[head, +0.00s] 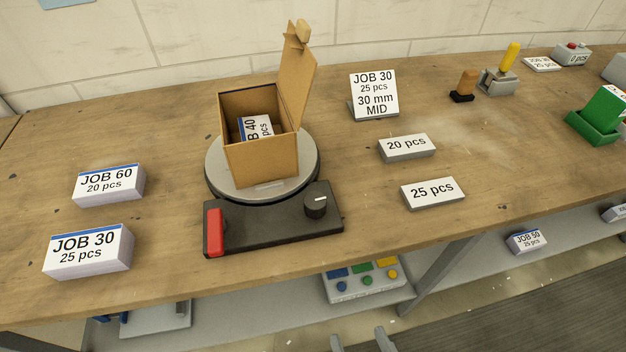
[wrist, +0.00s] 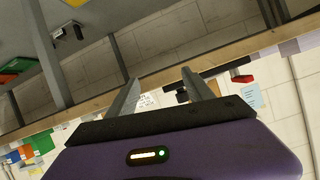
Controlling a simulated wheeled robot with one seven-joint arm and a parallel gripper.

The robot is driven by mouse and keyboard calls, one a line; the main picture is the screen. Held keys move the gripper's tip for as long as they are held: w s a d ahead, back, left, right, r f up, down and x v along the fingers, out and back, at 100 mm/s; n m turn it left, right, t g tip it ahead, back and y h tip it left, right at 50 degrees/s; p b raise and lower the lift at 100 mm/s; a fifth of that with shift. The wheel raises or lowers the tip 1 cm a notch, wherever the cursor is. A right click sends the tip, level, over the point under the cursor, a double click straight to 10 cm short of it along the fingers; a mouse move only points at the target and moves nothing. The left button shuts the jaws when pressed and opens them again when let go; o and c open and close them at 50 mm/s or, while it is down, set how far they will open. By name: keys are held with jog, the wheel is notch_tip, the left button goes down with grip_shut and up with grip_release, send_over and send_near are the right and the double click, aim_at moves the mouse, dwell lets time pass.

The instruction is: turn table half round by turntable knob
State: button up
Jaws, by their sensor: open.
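The turntable (head: 214,178) is a round grey plate on a black base on the wooden bench. Its black knob (head: 316,205) is on the right of the base, with a pale mark on top. A red lever or block (head: 214,232) is on the base's left. An open cardboard box (head: 262,163) stands on the plate, its flap raised on the right, with a JOB 40 stack (head: 256,127) inside. My gripper (head: 361,342) shows only its tips at the head view's bottom edge, apart from the knob. In the wrist view my gripper (wrist: 160,88) is open with nothing between its fingers.
JOB 60 (head: 108,184) and JOB 30 (head: 88,250) stacks lie left of the turntable. A JOB 30 sign (head: 373,95) and the 20 pcs (head: 406,147) and 25 pcs (head: 432,192) blocks are to its right. A button panel (head: 362,280) is below the bench edge.

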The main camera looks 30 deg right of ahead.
aim_at(315, 201)
jog(key=w+a+r+m+g+p, duration=0.1)
jog(key=w+r+p, duration=0.1)
jog(key=w, duration=0.3)
jog(key=w+a+r+m+g+h+p, duration=0.1)
jog(key=w+r+p, duration=0.1)
jog(key=w, duration=0.3)
jog(key=w+a+r+m+g+p, duration=0.1)
jog(key=w+r+p, duration=0.1)
jog(key=w, duration=0.3)
jog(key=shift+a+m+h+p, duration=0.3)
jog(key=shift+m+p, duration=0.05)
jog(key=shift+m, duration=0.05)
jog(key=w+r, duration=0.1)
jog(key=w+d+r+g+p, duration=0.1)
jog(key=w, duration=0.1)
jog(key=w+d+r+m+g+p, duration=0.1)
jog(key=w, duration=0.1)
jog(key=shift+r+h, duration=0.3)
jog(key=shift+r, duration=0.1)
jog(key=d+r+g, duration=0.1)
jog(key=w+d+r+m+g+h+p, duration=0.1)
jog(key=r, duration=0.1)
jog(key=shift+w+d+r+m+g+p, duration=0.1)
jog(key=shift+w+d+m+g+p, duration=0.05)
jog(key=shift+m+g+p, duration=0.15)
jog(key=shift+h, duration=0.3)
jog(key=x, duration=0.3)
jog(key=p+x, duration=0.1)
jog(key=x, duration=0.3)
jog(key=shift+d, duration=0.45)
